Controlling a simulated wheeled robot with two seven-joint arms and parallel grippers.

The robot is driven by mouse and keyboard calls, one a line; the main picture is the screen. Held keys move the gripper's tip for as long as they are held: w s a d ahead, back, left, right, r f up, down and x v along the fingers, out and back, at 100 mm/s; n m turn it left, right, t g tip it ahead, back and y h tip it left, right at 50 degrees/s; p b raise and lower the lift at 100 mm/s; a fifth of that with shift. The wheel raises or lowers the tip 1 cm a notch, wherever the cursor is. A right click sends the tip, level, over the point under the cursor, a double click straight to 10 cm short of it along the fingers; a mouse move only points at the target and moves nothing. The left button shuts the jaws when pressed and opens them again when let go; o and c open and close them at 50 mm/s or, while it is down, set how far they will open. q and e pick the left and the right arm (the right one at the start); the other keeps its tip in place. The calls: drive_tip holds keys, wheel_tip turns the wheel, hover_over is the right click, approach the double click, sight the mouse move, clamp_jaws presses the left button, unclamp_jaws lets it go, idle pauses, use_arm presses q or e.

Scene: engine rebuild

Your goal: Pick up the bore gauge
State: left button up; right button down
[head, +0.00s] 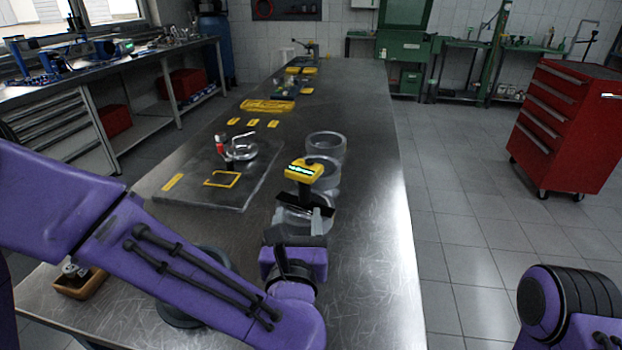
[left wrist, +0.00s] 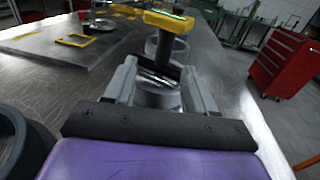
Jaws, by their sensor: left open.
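The bore gauge has a yellow head (head: 304,170) with a lit green display and a dark stem below it. It stands upright over a metal ring on the steel bench. In the left wrist view its yellow head (left wrist: 167,21) is at the top, with the dark stem running down between the fingers. My left gripper (head: 304,218) is open, with its fingers on either side of the lower stem; the wrist view also shows the open fingers (left wrist: 160,85). I cannot tell whether either finger touches the gauge. My right gripper is out of view.
Metal rings (head: 326,142) stand just behind the gauge. A dark mat (head: 228,195) with a yellow frame (head: 222,179) and a shiny round part (head: 243,150) lies to the left. A wooden box (head: 80,284) is at the near left. The bench's right side is clear.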

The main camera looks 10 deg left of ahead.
sight(304, 188)
use_arm(q)
drive_tip(key=w+p, duration=0.1)
drive_tip(key=w, duration=0.2)
drive_tip(key=w+p, duration=0.1)
drive_tip(key=w, duration=0.2)
drive_tip(key=w+p, duration=0.1)
drive_tip(key=w, duration=0.2)
drive_tip(key=shift+w+a+r, duration=0.35)
drive_tip(key=shift+a, duration=0.05)
drive_tip(key=shift+w, duration=0.2)
drive_tip(key=shift+a, duration=0.1)
clamp_jaws()
